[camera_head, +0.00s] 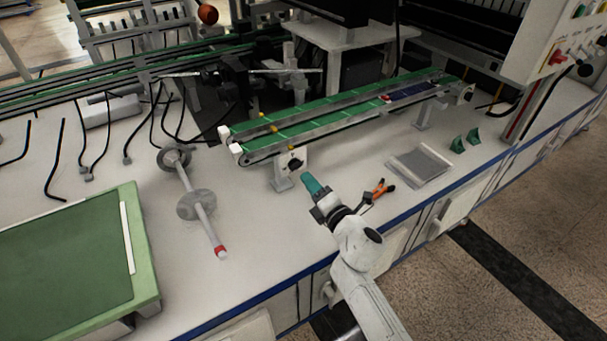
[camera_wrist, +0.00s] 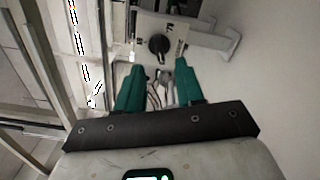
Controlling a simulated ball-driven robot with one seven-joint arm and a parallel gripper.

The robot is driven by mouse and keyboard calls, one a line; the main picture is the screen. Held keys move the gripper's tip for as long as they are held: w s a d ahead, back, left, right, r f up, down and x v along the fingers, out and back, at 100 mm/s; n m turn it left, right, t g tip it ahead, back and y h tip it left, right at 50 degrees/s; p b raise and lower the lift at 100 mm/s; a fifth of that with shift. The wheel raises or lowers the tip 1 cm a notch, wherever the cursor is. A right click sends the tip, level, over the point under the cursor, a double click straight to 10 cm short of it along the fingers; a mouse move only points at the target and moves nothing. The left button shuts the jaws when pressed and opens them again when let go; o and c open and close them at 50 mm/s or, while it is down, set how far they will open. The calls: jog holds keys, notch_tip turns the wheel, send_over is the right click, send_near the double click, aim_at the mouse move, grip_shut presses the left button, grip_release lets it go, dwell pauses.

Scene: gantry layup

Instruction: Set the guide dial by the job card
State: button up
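The guide dial is a black knob (camera_wrist: 159,44) on a pale plate (camera_wrist: 143,24) with small dark markings too small to read. In the head view the dial (camera_head: 294,163) sits on a small stand at the near end of the green conveyor. My gripper (camera_head: 309,180) is in front of the dial, just to its lower right. In the wrist view its two teal fingers (camera_wrist: 158,68) are spread apart with nothing between them. The knob lies ahead of the gap, apart from the fingertips. I cannot make out the job card for certain.
A green twin-lane conveyor (camera_head: 340,118) runs behind the dial. A grey flat tray (camera_head: 419,166), orange-handled pliers (camera_head: 381,189) and green brackets (camera_head: 458,145) lie to the right. A metal shaft with discs (camera_head: 194,204) and a green board (camera_head: 62,262) lie left. The bench between is clear.

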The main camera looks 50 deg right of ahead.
jog(key=shift+v, duration=2.45)
jog(key=s+m+g+h+p, duration=0.2)
jog(key=s+m+g+p, duration=0.6)
jog(key=m, duration=0.6)
jog(key=s+a+r+m+g+y+p, duration=0.1)
jog(key=s+a+m+g+y+p, duration=0.2)
jog(key=s+a, duration=1.1)
jog(key=s+m+g+y, duration=0.1)
jog(key=m+g+y, duration=0.1)
jog(key=g, duration=0.3)
jog(key=shift+s+r+y, duration=0.25)
jog(key=shift+r+y, duration=0.15)
jog(key=shift+y, duration=0.5)
